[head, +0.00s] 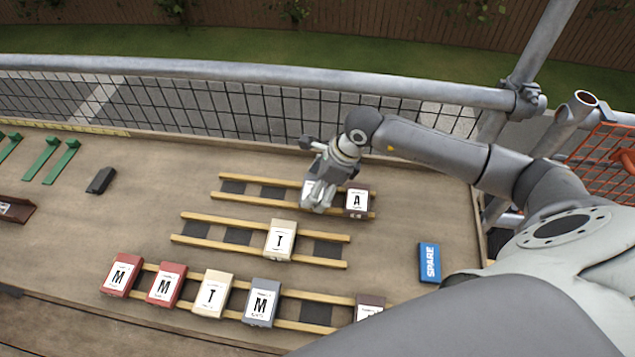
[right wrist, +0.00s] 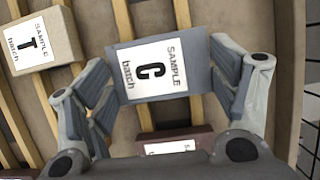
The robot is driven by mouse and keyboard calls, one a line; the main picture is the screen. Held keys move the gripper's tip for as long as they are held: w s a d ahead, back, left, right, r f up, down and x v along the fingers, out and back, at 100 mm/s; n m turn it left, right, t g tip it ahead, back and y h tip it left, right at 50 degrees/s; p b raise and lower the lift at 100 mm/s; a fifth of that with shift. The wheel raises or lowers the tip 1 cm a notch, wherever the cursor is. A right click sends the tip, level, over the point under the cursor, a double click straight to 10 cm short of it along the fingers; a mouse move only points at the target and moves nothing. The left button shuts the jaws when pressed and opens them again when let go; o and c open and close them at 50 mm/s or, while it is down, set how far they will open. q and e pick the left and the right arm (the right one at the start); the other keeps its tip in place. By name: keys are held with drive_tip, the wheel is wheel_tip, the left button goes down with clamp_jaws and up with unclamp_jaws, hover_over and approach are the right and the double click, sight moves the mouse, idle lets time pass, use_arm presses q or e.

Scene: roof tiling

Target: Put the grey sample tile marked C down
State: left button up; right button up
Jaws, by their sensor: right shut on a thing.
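The grey sample tile marked C (right wrist: 200,72) sits between the fingers of my right gripper (right wrist: 167,92) in the right wrist view, its label facing up. In the head view my right gripper (head: 319,200) is over the back pair of wooden battens (head: 235,195) and hides most of that tile; a bit of its white label shows left of the fingers. The tile lies across the line of the battens. I cannot tell whether it touches them. My left gripper is out of view.
A cream T tile (head: 281,240) is on the middle battens. Several tiles line the front battens (head: 337,297). Railing runs behind.

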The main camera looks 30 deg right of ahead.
drive_tip(key=shift+f, duration=0.1)
drive_tip(key=shift+f, duration=0.1)
drive_tip(key=shift+f+b, duration=0.4)
drive_tip(key=shift+b, duration=0.2)
drive_tip(key=o, duration=1.1)
drive_tip(key=shift+r, duration=0.1)
drive_tip(key=shift+r+p, duration=0.5)
drive_tip(key=shift+p, duration=0.15)
drive_tip(key=shift+b+v, duration=1.45)
drive_tip(key=shift+v, duration=4.5)
